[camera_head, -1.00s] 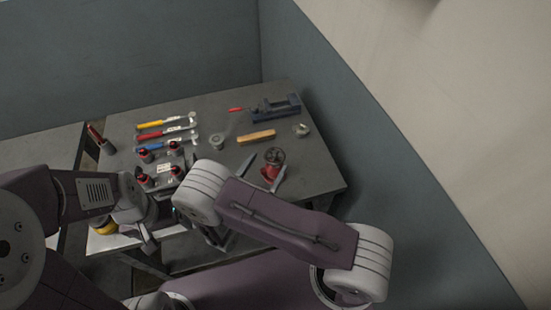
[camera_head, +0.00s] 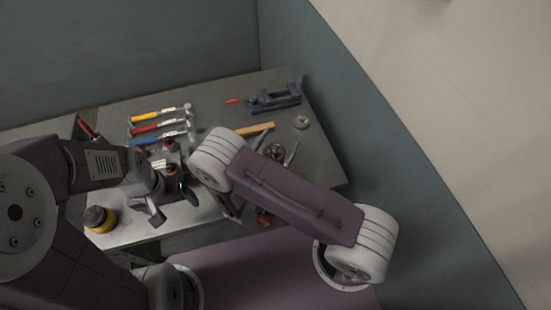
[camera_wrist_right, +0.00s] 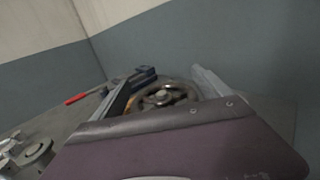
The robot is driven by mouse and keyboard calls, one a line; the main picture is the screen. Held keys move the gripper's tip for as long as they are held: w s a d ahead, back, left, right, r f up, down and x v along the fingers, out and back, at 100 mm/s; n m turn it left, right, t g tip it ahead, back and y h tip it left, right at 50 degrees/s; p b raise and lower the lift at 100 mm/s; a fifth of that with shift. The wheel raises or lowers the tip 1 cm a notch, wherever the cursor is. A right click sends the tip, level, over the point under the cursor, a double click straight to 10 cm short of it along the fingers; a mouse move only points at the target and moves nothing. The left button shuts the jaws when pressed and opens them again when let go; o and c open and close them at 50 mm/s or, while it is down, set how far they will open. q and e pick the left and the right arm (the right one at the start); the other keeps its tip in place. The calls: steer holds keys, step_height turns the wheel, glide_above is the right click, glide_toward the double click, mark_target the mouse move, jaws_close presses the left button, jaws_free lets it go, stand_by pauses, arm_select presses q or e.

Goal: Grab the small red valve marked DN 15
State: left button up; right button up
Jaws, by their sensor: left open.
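A valve with a dark round handwheel (camera_head: 276,152) stands on the table; the handwheel also shows in the right wrist view (camera_wrist_right: 165,95). Its red body is hidden behind my right arm now. A red piece (camera_head: 263,217) shows below that arm near the table's front edge, mostly covered. No DN 15 marking is readable. My right gripper (camera_head: 278,145) is open, its fingers on either side of the handwheel; in the right wrist view they show left and right of it. My left gripper (camera_head: 173,207) is open and empty over the table's front left part.
A blue vise (camera_head: 275,97) with a red-tipped handle stands at the back. A wooden-coloured bar (camera_head: 255,129) lies before it, a small metal disc (camera_head: 301,122) to the right. Several hammers (camera_head: 160,115) lie at left. Red-topped items (camera_head: 170,145) stand near my left gripper. A yellow-black roll (camera_head: 100,219) sits front left.

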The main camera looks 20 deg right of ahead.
steer(key=shift+s+a+r, duration=0.2)
steer(key=shift+s+r, duration=0.2)
steer(key=shift+s, duration=0.35)
steer(key=c, duration=1)
steer(key=shift+a, duration=0.1)
steer(key=c, duration=0.5)
steer(key=shift+w, duration=0.1)
jaws_close()
steer(key=shift+w+f, duration=0.1)
steer(key=shift+w, duration=0.15)
steer(key=shift+s+r, duration=0.15)
steer(key=shift+r, duration=0.75)
steer(key=r, duration=0.2)
steer(key=shift+d+r, duration=0.35)
steer(key=shift+d, duration=0.05)
arm_select(q)
step_height(320, 180, up, 7)
steer(key=s+p, duration=0.1)
steer(key=p, duration=0.5)
steer(key=shift+a+p, duration=0.15)
steer(key=shift+p, duration=0.15)
arm_select(e)
steer(key=s+d+r, duration=0.6)
steer(key=d, duration=0.3)
steer(key=shift+d+r, duration=0.25)
steer(key=shift+r, duration=0.05)
